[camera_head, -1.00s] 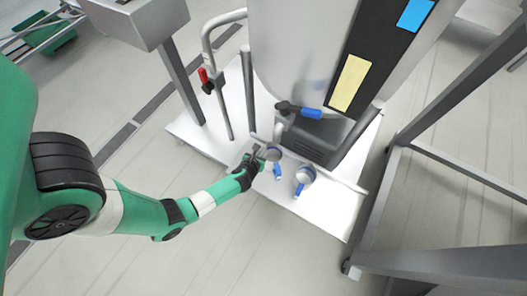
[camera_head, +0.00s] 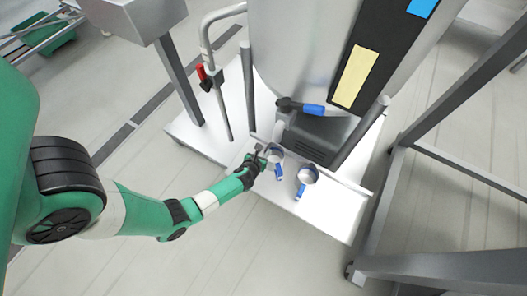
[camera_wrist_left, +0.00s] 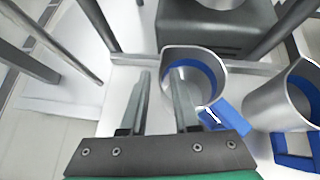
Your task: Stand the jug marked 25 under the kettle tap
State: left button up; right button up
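Two small metal jugs with blue handles stand on the white platform, left jug (camera_head: 275,154) and right jug (camera_head: 307,176). They also show in the left wrist view, left jug (camera_wrist_left: 200,62) and right jug (camera_wrist_left: 285,95). A pale mark on the left jug's handle is too small to read; I cannot tell which is marked 25. The kettle (camera_head: 305,50) has a dark tap with a blue lever (camera_head: 314,110) behind the jugs. My left gripper (camera_wrist_left: 161,75) is open, one finger left of the left jug, the other overlapping its near-left rim. Contact is unclear. My right gripper is out of view.
A dark grey block (camera_head: 305,140) sits below the tap, with a pale rail in front. A post with a red-handled valve (camera_head: 205,78) stands to the left. A grey metal frame (camera_head: 440,262) is at the right. The platform's front right (camera_head: 335,215) is clear.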

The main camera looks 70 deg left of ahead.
pick_arm(q)
jog(key=p+v, duration=0.6)
jog(key=v, duration=0.6)
jog(key=shift+r, duration=0.1)
